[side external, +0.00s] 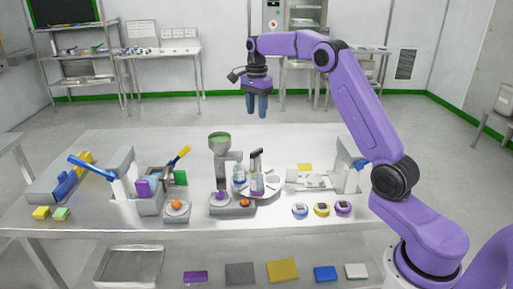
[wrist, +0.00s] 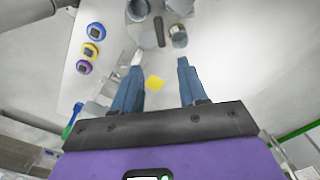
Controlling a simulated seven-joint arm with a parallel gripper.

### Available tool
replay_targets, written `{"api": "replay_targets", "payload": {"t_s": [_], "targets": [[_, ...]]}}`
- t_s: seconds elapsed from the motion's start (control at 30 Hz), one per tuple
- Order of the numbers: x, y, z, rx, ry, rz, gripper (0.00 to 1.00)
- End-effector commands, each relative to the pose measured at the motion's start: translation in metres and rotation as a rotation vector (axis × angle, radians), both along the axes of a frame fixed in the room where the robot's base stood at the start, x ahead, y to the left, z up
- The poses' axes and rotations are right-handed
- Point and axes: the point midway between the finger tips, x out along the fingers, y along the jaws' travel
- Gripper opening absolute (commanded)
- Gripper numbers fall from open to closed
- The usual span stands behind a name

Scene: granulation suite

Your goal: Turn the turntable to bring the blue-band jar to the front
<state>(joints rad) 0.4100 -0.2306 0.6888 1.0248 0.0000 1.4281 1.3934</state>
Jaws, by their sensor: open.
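The turntable (side external: 270,191) is a pale round disc near the middle of the table. A dark upright handle (side external: 257,158) rises from it, and clear jars stand on it. One jar (side external: 239,176) at its left shows a bluish tint; I cannot tell for sure which jar has the blue band. In the wrist view the turntable (wrist: 150,42) is at the top edge, partly cut off, with the dark handle (wrist: 159,30) and a jar (wrist: 179,36) to its right. My gripper (side external: 257,114) is open and empty, high above the table's back part; its fingers (wrist: 160,60) point down.
Blue, yellow and purple round timers (side external: 321,209) line the front right of the turntable. A grey dispenser (side external: 232,205) stands close at its left front. Lever machines (side external: 122,175) fill the left. The table's back is clear.

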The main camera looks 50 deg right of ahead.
Motion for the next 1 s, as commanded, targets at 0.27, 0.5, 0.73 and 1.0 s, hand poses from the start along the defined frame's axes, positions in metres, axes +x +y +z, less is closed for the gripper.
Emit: {"api": "replay_targets", "payload": {"t_s": [0.27,0.5,0.73,1.0], "targets": [[-0.001,0.000,-0.054,0.001,0.005,0.002,0.43],[-0.001,0.000,-0.099,0.001,0.005,0.001,0.43],[-0.001,0.000,-0.132,0.000,0.002,0.002,0.43],[0.000,0.000,-0.146,0.000,0.000,0.002,0.43]]}}
